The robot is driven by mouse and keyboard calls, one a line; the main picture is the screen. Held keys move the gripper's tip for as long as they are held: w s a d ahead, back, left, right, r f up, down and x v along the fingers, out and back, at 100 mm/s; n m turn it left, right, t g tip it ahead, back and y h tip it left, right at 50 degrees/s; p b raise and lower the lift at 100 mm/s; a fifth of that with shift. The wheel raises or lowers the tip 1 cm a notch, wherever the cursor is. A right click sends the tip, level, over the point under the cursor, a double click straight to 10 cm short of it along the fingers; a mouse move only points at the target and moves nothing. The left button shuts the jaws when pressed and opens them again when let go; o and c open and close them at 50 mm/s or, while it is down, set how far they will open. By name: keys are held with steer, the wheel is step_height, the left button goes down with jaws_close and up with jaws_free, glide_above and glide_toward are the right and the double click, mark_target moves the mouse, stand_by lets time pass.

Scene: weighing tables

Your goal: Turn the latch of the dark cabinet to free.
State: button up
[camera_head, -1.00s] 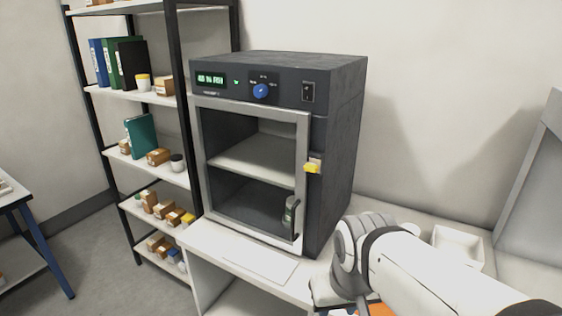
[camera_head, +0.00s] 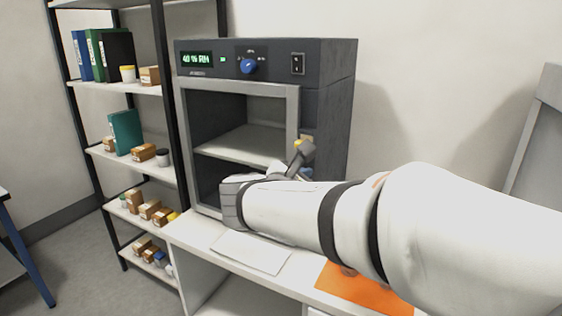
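The dark cabinet (camera_head: 333,120) stands on the white table with its grey-framed door (camera_head: 292,108) closed or nearly so. Its latch (camera_head: 299,143) is a small yellow piece at the right edge of the door, partly covered by my gripper. My gripper (camera_head: 302,155) is at the latch, its dark finger tilted up across it. I cannot tell whether it touches the latch, or whether the fingers are open or shut. My arm hides the lower part of the door, including the door handle and the vial inside.
A white sheet (camera_head: 250,252) and an orange mat (camera_head: 350,290) lie on the table in front. A shelf rack (camera_head: 130,88) with binders and small boxes stands close at the left.

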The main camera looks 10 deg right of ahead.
steer(key=w+a+r+n+t+b, duration=0.1)
steer(key=w+a+r+n+t, duration=0.3)
steer(key=a+n, duration=0.2)
steer(key=x, duration=0.7)
steer(key=shift+w+d+r, duration=0.2)
steer(key=shift+c, duration=0.4)
steer(key=shift+m, duration=0.3)
steer(key=c, duration=0.9)
